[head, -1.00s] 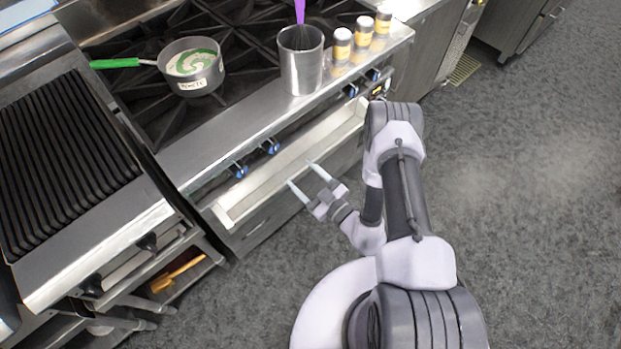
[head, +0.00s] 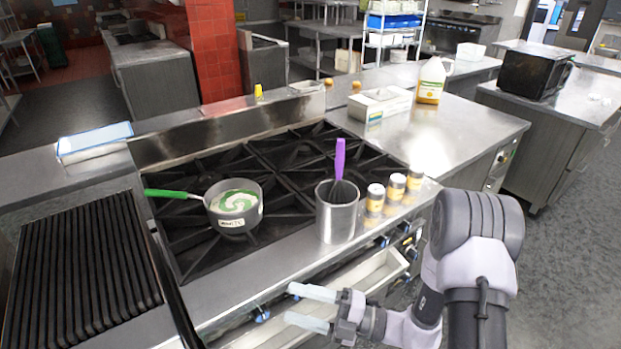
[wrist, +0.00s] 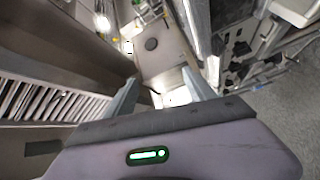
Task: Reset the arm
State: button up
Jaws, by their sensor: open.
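My gripper (head: 308,307) is open and empty in the head view, held in front of the stove's front edge, over the open tray-like ledge below the knobs. Its two pale fingers point left and are apart. In the wrist view the two fingers (wrist: 160,98) also stand apart with nothing between them. My arm is bent at the right of the head view.
On the stove (head: 275,225) stand a pot (head: 233,212) with a green handle, a metal canister (head: 337,222) holding a purple-handled tool, and several spice jars (head: 375,201). A grill (head: 85,270) is at left. Open grey floor (head: 575,250) lies at right.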

jog(key=s+r+n+g+h, duration=0.8)
jog(key=s+n, duration=0.5)
jog(key=n, duration=0.8)
jog(key=s+d+r+n+t+h, duration=0.1)
jog(key=d+r+n+t+h, duration=0.3)
jog(key=n, duration=0.4)
jog(key=s+d+r+n+t+h+b, duration=0.1)
jog(key=d+r+n+t+h, duration=0.3)
jog(key=d+n, duration=0.3)
jog(key=shift+s+d+n+t, duration=0.3)
jog(key=shift+n+t, duration=0.3)
jog(key=shift+n, duration=0.3)
